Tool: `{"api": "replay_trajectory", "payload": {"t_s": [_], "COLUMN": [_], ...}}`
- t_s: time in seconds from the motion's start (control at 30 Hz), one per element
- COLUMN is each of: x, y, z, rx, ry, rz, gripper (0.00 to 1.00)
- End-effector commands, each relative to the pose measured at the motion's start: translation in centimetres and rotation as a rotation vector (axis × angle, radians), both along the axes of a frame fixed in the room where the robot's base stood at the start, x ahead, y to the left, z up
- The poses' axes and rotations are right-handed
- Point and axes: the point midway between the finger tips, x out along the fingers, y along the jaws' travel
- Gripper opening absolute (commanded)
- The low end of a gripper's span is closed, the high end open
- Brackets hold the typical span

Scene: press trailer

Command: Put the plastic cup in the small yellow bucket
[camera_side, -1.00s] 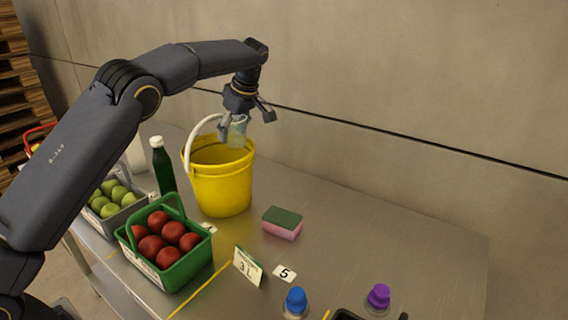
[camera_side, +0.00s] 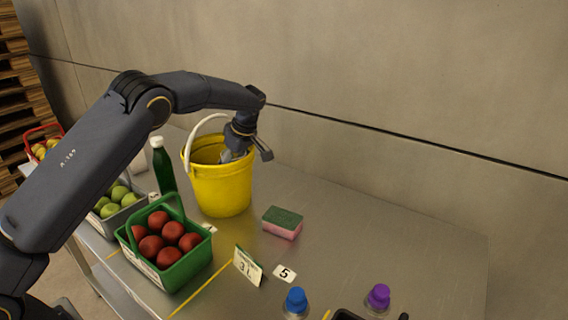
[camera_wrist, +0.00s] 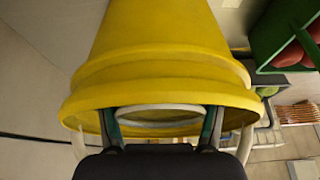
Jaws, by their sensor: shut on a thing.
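The yellow bucket (camera_side: 220,190) stands upright on the metal table, its white handle (camera_side: 187,148) raised. In the wrist view the bucket (camera_wrist: 160,60) fills the upper middle. My gripper (camera_side: 234,156) reaches down into the bucket's mouth, near its right rim, with one finger by the rim. It is shut on the plastic cup, whose pale round rim (camera_wrist: 160,108) shows between the two fingers in the wrist view. In the side view the cup is mostly hidden by the gripper and bucket wall.
A green basket of red fruit (camera_side: 168,267), a grey crate of green apples (camera_side: 118,200) and a green bottle (camera_side: 163,168) stand left of the bucket. A sponge (camera_side: 283,222) lies to its right. Blue-capped (camera_side: 296,302) and purple-capped (camera_side: 378,298) bottles stand in front. The table's right is clear.

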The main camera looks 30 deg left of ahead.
Motion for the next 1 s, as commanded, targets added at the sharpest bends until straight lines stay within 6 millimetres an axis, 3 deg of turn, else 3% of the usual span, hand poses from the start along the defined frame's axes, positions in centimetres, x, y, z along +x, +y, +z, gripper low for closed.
{"api": "replay_trajectory", "payload": {"t_s": [0.47,0.5,0.63,1.0], "x": [0.0,0.0,0.0,0.0], "y": [0.0,0.0,0.0,0.0], "z": [-1.2,-1.2,-1.2,-0.7], "rx": [0.0,0.0,0.0,0.0], "ry": [0.0,0.0,0.0,-0.001], "rz": [0.0,0.0,0.0,0.001], "gripper": [0.32,0.66,0.79,0.79]}}
